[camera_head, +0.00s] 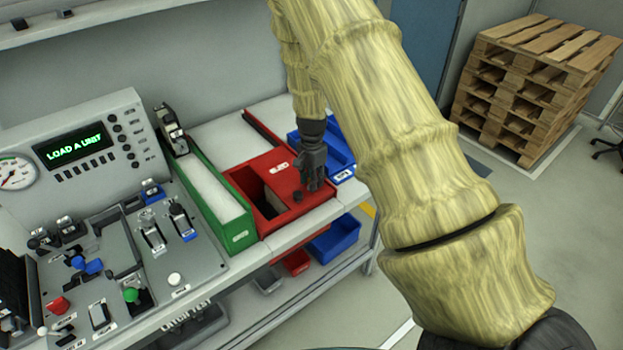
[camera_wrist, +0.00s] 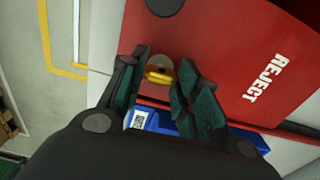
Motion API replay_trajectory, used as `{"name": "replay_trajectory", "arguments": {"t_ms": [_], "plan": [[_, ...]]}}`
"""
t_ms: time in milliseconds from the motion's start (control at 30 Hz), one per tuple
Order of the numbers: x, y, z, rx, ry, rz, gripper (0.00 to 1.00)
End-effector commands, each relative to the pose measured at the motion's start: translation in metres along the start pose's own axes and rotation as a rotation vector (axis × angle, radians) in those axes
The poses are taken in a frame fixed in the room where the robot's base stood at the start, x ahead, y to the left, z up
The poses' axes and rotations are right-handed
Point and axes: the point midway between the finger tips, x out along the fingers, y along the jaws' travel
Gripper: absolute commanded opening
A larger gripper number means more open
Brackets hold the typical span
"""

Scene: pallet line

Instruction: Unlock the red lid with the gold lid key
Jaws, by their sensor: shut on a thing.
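The red reject box (camera_head: 268,168) stands on the bench, and its red lid (camera_head: 312,202) covers the right part beside a dark opening. A round dark lock (camera_head: 297,196) sits on the lid near its front; it also shows at the top edge of the wrist view (camera_wrist: 165,5). My gripper (camera_head: 313,186) is over the lid, pointing down, just right of the lock. In the wrist view the gold lid key (camera_wrist: 160,73) is between the two fingers, shut on it, apart from the lock. The key is hidden in the head view.
A green bin (camera_head: 237,235) stands left of the red box, and a blue bin (camera_head: 338,150) right of it. A control panel (camera_head: 80,150) fills the left. Stacked pallets (camera_head: 530,90) stand on the floor at the far right.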

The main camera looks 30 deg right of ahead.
Motion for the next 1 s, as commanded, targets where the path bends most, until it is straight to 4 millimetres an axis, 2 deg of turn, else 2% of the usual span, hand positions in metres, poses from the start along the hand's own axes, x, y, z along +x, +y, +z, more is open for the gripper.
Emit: {"name": "replay_trajectory", "arguments": {"t_ms": [633,667,767,1000], "plan": [[-0.0006,-0.0002,-0.0012,0.054,0.002,-0.001,0.08],[-0.0006,-0.0002,-0.0012,0.054,0.002,-0.001,0.34],[-0.0005,-0.0002,-0.0009,0.053,0.001,-0.001,0.52],[-0.0002,-0.0004,-0.0001,0.052,0.001,0.000,0.54]]}}
